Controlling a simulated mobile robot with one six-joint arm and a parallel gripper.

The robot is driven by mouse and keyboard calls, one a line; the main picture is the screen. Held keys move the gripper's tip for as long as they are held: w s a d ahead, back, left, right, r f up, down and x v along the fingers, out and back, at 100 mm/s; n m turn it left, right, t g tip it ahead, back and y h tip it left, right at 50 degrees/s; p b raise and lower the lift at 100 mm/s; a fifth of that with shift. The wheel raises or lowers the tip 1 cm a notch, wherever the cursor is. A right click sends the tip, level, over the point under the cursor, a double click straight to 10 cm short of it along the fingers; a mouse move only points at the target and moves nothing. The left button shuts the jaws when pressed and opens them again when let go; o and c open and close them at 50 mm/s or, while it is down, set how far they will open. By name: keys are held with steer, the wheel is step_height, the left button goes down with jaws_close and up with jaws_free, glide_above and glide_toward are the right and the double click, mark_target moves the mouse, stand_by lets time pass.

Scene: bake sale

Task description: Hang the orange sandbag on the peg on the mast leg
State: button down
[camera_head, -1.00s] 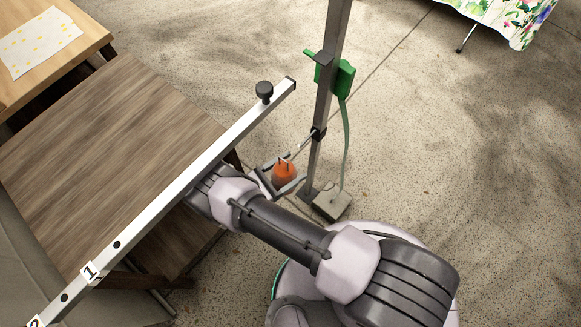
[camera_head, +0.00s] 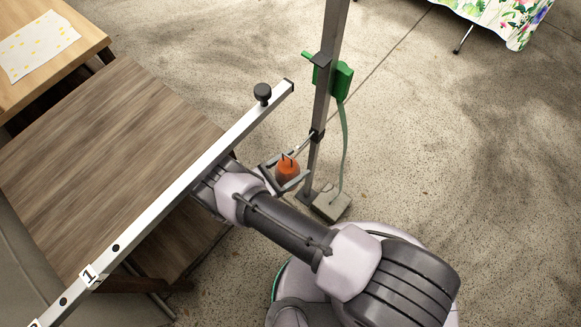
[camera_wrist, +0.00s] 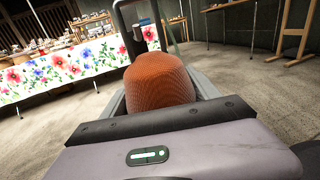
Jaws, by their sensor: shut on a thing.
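The orange sandbag (camera_head: 287,170) is held in my gripper (camera_head: 284,174), low beside the grey mast leg (camera_head: 326,90). In the wrist view the sandbag (camera_wrist: 160,78) fills the space between the jaws, with a dark handle loop rising behind it. A thin light peg (camera_head: 304,146) sticks out from a black collar (camera_head: 317,135) on the mast leg toward the sandbag. The sandbag's top is close to the peg's outer end; I cannot tell whether the loop is around the peg or beside it.
A long white bar (camera_head: 190,178) with a black knob lies above my forearm, along the wooden table (camera_head: 90,150). A green box (camera_head: 342,80) with a strap is on the mast, and a grey block (camera_head: 332,206) sits at its foot. The concrete floor to the right is clear.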

steer(key=w+d+f, duration=0.1)
steer(key=w+d, duration=0.3)
steer(key=w, duration=0.1)
steer(key=shift+w+d, duration=0.15)
steer(key=shift+w, duration=0.1)
stand_by(0.7)
steer(key=shift+f, duration=0.1)
steer(key=shift+f, duration=0.5)
stand_by(1.0)
steer(key=shift+c, duration=0.6)
jaws_free()
steer(key=v, duration=1.1)
steer(key=shift+f, duration=0.1)
steer(key=shift+s+a, duration=0.3)
steer(key=shift+a, duration=0.15)
